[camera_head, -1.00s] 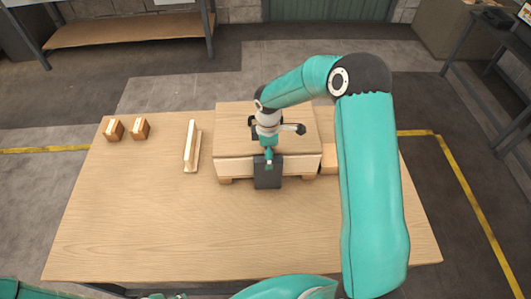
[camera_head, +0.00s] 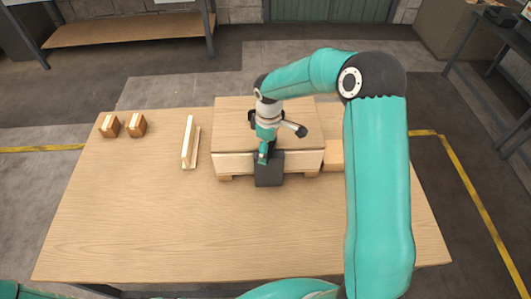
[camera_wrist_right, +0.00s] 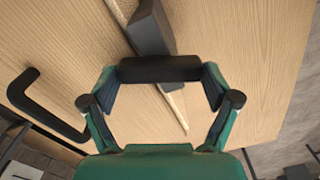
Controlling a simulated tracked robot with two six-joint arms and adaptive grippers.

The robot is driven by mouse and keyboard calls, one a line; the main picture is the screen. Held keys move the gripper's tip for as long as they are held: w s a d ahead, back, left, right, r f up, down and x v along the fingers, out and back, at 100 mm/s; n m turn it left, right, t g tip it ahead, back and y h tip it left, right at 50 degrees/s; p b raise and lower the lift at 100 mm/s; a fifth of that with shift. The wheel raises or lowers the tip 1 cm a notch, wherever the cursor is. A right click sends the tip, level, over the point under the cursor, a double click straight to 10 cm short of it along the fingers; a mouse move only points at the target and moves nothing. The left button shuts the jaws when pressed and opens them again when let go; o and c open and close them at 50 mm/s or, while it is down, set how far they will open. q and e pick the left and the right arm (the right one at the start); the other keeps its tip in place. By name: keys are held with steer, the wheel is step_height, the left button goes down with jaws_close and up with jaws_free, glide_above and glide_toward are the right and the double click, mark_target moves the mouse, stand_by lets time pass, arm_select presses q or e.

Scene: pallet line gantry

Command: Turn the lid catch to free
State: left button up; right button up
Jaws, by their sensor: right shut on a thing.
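A wooden box with a flat lid (camera_head: 305,118) stands at the back middle of the table. A dark grey catch (camera_head: 269,176) shows at its front; a dark grey piece (camera_wrist_right: 148,25), likely the same catch, lies across the lid seam in the right wrist view. My right gripper (camera_head: 264,154) reaches down over the lid's front edge and is shut on the catch. In the right wrist view my gripper (camera_wrist_right: 160,69) shows its fingers around a dark bar; they partly hide the catch. Its exact turn is hard to tell. My left gripper is not in view.
A black handle (camera_wrist_right: 45,102) stands on the lid beside my gripper. Two small wooden blocks (camera_head: 109,126) (camera_head: 136,124) and an upright wooden strip (camera_head: 189,143) stand to the left. Another block (camera_head: 333,155) touches or nearly touches the box's right side. The table front (camera_head: 190,230) is clear.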

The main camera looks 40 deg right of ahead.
steer(key=m+b, duration=0.2)
steer(key=shift+w+d+f+m, duration=0.1)
steer(key=shift+d+m, duration=0.05)
steer(key=shift+m, duration=0.25)
steer(key=m+b, duration=0.2)
steer(key=m, duration=0.1)
steer(key=shift+m, duration=0.3)
steer(key=m+b, duration=0.2)
steer(key=m, duration=0.1)
steer(key=shift+m, duration=0.3)
steer(key=shift+m+b, duration=0.75)
steer(key=shift+m, duration=1.15)
steer(key=o, duration=0.9)
